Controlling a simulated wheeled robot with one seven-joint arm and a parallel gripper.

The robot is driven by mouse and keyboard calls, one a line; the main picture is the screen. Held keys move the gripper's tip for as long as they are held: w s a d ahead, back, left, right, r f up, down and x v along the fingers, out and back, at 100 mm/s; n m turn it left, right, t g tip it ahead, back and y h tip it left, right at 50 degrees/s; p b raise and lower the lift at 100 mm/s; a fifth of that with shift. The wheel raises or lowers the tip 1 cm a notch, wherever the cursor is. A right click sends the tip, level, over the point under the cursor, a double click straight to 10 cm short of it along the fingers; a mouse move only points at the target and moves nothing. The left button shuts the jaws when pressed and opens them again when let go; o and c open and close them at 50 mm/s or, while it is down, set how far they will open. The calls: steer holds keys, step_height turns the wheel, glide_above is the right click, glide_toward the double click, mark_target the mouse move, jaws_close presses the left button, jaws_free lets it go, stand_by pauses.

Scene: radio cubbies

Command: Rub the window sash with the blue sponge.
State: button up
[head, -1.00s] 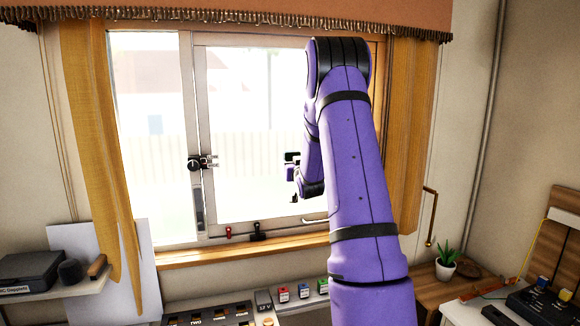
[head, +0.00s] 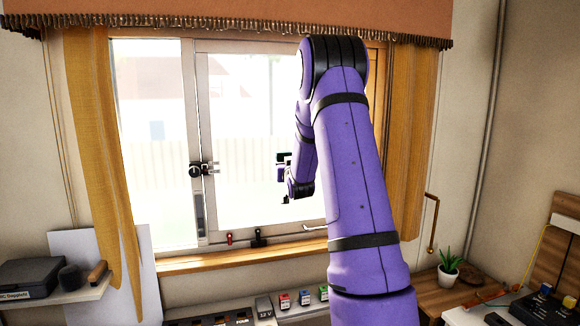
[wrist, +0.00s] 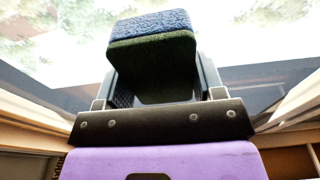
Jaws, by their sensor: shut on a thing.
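The blue sponge (wrist: 152,26) has a blue layer and a dark green layer, and my gripper (wrist: 155,75) is shut on it in the wrist view. The window sash (head: 203,90) is a pale frame around bright glass in the head view, with a dark latch on its left upright. I cannot tell whether the sponge touches the sash or the glass.
Yellow curtains (head: 90,150) hang on both sides of the window. A wooden sill (head: 230,258) runs below, with small red and black clips (head: 257,237) above it. A potted plant (head: 449,264) stands at the right. Small coloured boxes (head: 304,298) line a shelf below.

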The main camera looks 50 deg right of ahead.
steer(key=shift+w+a, duration=0.25)
steer(key=shift+a, duration=0.05)
steer(key=shift+s+a, duration=0.1)
steer(key=shift+a, duration=0.05)
steer(key=shift+r+v, duration=0.15)
steer(key=shift+v, duration=1.25)
steer(key=shift+r+v, duration=0.15)
steer(key=shift+v, duration=1.25)
steer(key=shift+s, duration=0.2)
steer(key=v, duration=0.2)
steer(key=shift+s+a+r, duration=0.1)
steer(key=shift+s, duration=0.25)
